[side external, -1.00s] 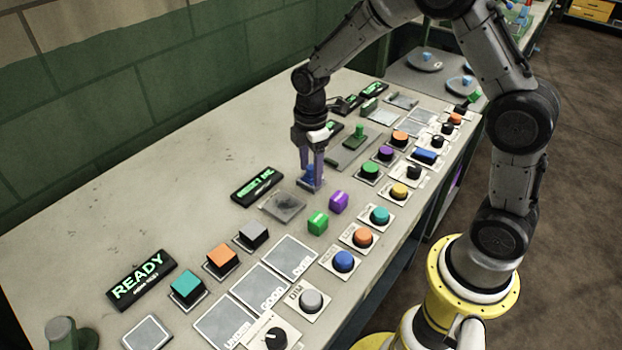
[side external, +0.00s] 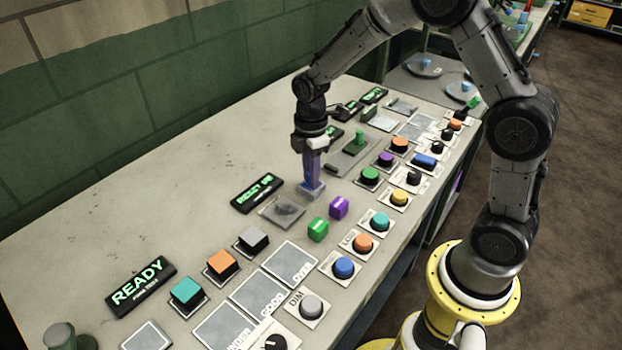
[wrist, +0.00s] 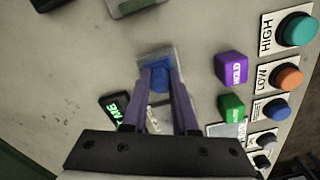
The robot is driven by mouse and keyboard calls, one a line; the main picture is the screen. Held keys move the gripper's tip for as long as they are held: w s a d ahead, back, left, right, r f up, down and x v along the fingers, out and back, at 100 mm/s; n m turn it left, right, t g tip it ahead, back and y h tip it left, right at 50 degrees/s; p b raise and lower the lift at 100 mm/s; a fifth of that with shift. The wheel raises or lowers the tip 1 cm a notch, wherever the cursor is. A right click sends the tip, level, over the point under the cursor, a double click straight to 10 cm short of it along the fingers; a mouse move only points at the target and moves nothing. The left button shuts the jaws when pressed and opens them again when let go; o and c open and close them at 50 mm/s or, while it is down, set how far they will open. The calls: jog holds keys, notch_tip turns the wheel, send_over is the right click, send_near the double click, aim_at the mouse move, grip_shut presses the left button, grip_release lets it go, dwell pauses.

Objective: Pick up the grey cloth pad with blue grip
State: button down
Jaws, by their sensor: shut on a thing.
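The grey cloth pad (side external: 312,194) with its blue grip shows at my fingertips in the side view. In the wrist view the grey pad (wrist: 147,57) lies beyond the fingers and its blue grip (wrist: 160,76) is between them. My gripper (side external: 311,181) points down and is shut on the blue grip. The pad is at or just above the bench; I cannot tell whether it touches. Part of the grip is hidden by the fingers.
A grey square plate (side external: 283,211) lies just left of the pad. Purple (side external: 338,207) and green (side external: 317,229) cubes stand in front. A row of coloured buttons (side external: 344,267) lines the bench's front edge.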

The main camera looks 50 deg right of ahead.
jog(key=shift+r, duration=0.45)
notch_tip(320, 180, up, 2)
jog(key=shift+r, duration=0.15)
jog(key=s+r, duration=0.9)
jog(key=s, duration=0.5)
jog(key=shift+a+r, duration=0.2)
jog(key=shift+r, duration=0.2)
jog(key=c, duration=1.3)
grip_release()
grip_shut()
